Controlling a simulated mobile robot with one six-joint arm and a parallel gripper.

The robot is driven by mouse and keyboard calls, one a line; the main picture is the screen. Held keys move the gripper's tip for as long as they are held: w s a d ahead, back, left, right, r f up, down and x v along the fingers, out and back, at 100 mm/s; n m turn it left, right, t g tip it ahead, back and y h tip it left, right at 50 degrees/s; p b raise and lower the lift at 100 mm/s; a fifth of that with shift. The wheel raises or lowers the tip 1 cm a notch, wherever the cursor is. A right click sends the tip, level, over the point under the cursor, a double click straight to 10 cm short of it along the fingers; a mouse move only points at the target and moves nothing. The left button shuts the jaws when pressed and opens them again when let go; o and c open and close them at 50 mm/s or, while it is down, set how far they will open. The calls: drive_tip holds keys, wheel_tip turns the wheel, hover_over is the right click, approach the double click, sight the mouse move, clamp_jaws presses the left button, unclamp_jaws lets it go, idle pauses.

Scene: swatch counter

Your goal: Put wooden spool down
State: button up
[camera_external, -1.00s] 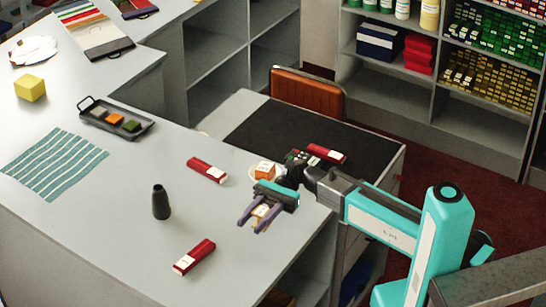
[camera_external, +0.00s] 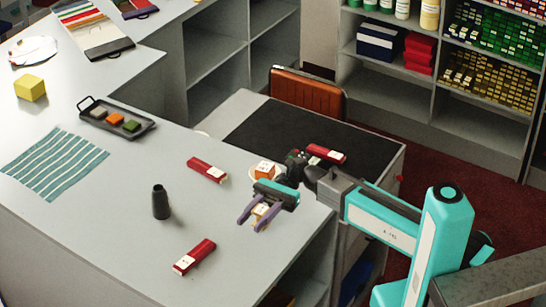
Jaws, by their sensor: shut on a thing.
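My gripper (camera_external: 259,217) is over the right part of the grey counter (camera_external: 130,225). Its purple fingers are shut on a small light-wood piece with an orange-brown tint, the wooden spool (camera_external: 261,210). The spool sits between the fingers, low over the counter. I cannot tell whether it touches the surface. Just behind the gripper, a small orange-and-white block (camera_external: 264,170) sits on a round white piece, partly hidden by my wrist.
Red boxes lie left of the gripper (camera_external: 207,170), in front (camera_external: 195,257) and behind it (camera_external: 326,153). A black bottle-like object (camera_external: 161,202) stands to the left. A dark tray (camera_external: 118,120) and a striped teal cloth (camera_external: 54,163) lie farther left. Bare counter lies between them.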

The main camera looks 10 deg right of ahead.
sight(259, 207)
drive_tip(key=shift+w+a+t, duration=0.1)
drive_tip(key=shift+a+t, duration=0.1)
drive_tip(key=shift+t, duration=0.1)
drive_tip(key=w+d+r+m+t+y+b, duration=0.1)
drive_tip(key=b, duration=0.2)
drive_tip(key=w+d+r+m+t+y+b, duration=0.1)
drive_tip(key=w+b, duration=0.1)
drive_tip(key=b, duration=0.1)
drive_tip(key=shift+w+d+r, duration=0.1)
drive_tip(key=shift+w+d, duration=0.15)
drive_tip(key=shift+d, duration=0.15)
drive_tip(key=w+d+f+m+t+y+b, duration=0.1)
drive_tip(key=w+d+f+m+t+b, duration=0.1)
drive_tip(key=d+b, duration=0.5)
drive_tip(key=w+d+f+m+t+y+b, duration=0.1)
drive_tip(key=d+t+b, duration=0.3)
drive_tip(key=d+b, duration=0.4)
drive_tip(key=w+d+f+m+t+y+b, duration=0.1)
drive_tip(key=w+d+f+m+t+b, duration=0.2)
drive_tip(key=b, duration=1.4)
drive_tip(key=shift+d+f+m+t, duration=0.5)
drive_tip(key=shift+d+t, duration=0.1)
drive_tip(key=shift+d, duration=1.55)
drive_tip(key=shift+w+a+r, duration=0.1)
drive_tip(key=shift+w, duration=0.05)
